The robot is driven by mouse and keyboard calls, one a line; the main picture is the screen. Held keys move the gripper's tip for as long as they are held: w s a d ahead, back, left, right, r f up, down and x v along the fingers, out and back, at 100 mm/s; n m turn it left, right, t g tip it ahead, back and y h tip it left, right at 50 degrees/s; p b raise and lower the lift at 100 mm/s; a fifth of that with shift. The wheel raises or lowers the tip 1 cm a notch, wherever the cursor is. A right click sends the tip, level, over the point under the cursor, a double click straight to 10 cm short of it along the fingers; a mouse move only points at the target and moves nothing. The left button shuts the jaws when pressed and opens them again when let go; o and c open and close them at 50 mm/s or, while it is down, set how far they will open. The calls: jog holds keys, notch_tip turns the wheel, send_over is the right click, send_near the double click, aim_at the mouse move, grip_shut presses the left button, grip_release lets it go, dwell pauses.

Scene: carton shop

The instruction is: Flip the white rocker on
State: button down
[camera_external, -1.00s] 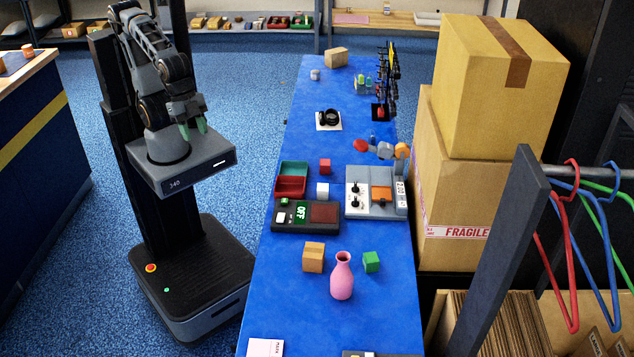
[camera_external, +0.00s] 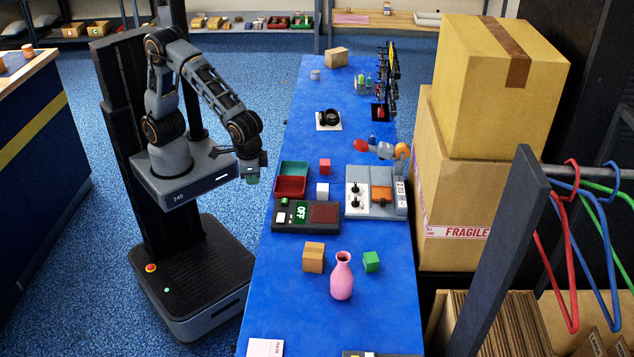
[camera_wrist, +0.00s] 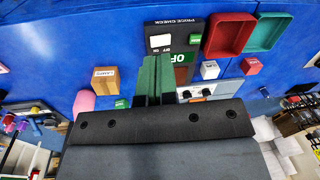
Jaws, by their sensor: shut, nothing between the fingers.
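The white rocker (camera_external: 281,217) sits at the left end of a dark panel box (camera_external: 322,229) on the blue table. In the wrist view the white rocker (camera_wrist: 160,41) lies just beyond my fingertips, under the words "PRICE CHECK", with small OFF and ON marks below it. A green display (camera_external: 301,213) on the box reads OFF. My gripper (camera_external: 252,180) is shut and empty, with its green fingers together. It hangs beside the table's left edge, up and to the left of the panel box. In the wrist view my gripper (camera_wrist: 156,60) covers part of the box.
Red and green trays (camera_external: 290,186) stand behind the panel box. A white cube (camera_external: 322,191) and a grey control box (camera_external: 374,205) stand nearby. A wooden block (camera_external: 313,257), a pink vase (camera_external: 341,277) and a green cube (camera_external: 371,262) stand in front.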

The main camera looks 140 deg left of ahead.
jog(key=w+a+n, duration=0.4)
jog(key=w+n, duration=0.1)
jog(key=n, duration=1.1)
jog(key=shift+w+r+g+y, duration=0.15)
jog(key=shift+w+g+y, duration=0.25)
send_near(280, 218)
jog(key=x, duration=0.5)
jog(key=shift+s+a, duration=0.2)
jog(key=shift+a, duration=0.05)
jog(key=shift+w+f, duration=0.1)
jog(key=shift+f, duration=0.8)
